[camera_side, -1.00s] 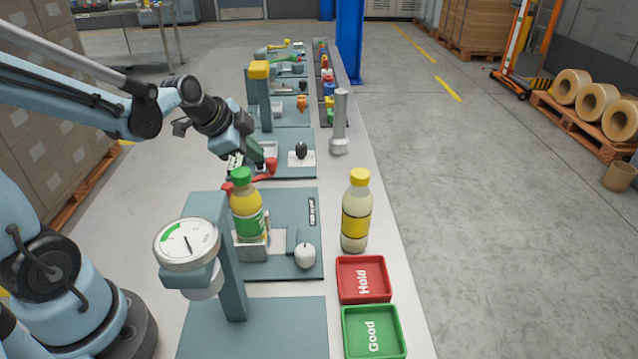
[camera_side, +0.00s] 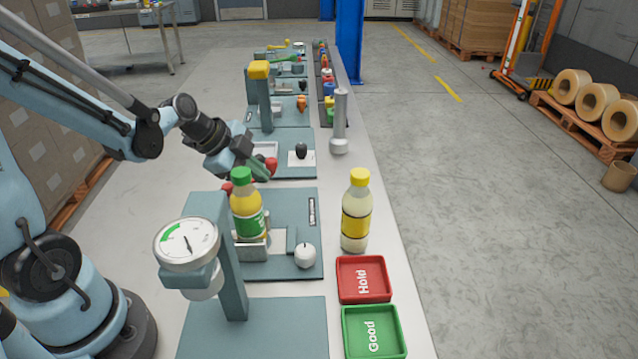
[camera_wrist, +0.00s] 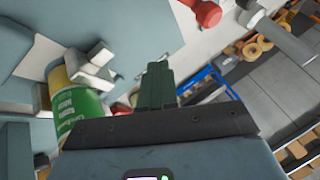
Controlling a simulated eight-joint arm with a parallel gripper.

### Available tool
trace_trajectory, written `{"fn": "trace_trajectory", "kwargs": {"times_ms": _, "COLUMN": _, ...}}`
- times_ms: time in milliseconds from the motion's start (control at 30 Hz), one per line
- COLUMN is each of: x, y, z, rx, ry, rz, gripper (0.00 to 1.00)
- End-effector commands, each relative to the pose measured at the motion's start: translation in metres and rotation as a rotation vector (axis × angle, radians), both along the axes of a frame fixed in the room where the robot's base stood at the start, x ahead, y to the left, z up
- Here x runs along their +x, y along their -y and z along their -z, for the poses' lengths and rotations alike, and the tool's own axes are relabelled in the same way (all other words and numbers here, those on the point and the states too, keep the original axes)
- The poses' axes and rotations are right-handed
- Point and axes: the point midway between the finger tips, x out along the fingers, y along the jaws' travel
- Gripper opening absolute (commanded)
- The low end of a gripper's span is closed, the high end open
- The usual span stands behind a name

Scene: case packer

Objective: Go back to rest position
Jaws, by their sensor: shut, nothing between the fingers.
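My gripper (camera_side: 258,166) is shut and empty above the bench, near a red knob (camera_side: 271,163), just beyond the green-capped bottle. In the wrist view its dark green fingers (camera_wrist: 156,85) are together with nothing between them. A yellow bottle with a green cap and green label (camera_side: 247,210) stands upright in a grey holder on a blue-grey plate. It also shows in the wrist view (camera_wrist: 78,100), left of the fingers. A cream bottle with a yellow cap and label (camera_side: 355,212) stands upright on the bench to its right.
A dial gauge (camera_side: 187,244) on a post stands in front. A red Hold tray (camera_side: 363,280) and a green Good tray (camera_side: 373,332) lie at the front right. A grey metal cylinder (camera_side: 340,120) stands further back. More stations with coloured knobs line the bench behind.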

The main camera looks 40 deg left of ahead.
Motion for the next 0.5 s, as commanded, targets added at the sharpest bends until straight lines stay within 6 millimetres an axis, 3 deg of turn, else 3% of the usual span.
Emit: {"fn": "trace_trajectory", "kwargs": {"times_ms": 500, "x": -0.029, "y": -0.011, "z": -0.041, "rx": 0.0, "ry": -0.001, "rz": -0.004, "gripper": 0.0}}
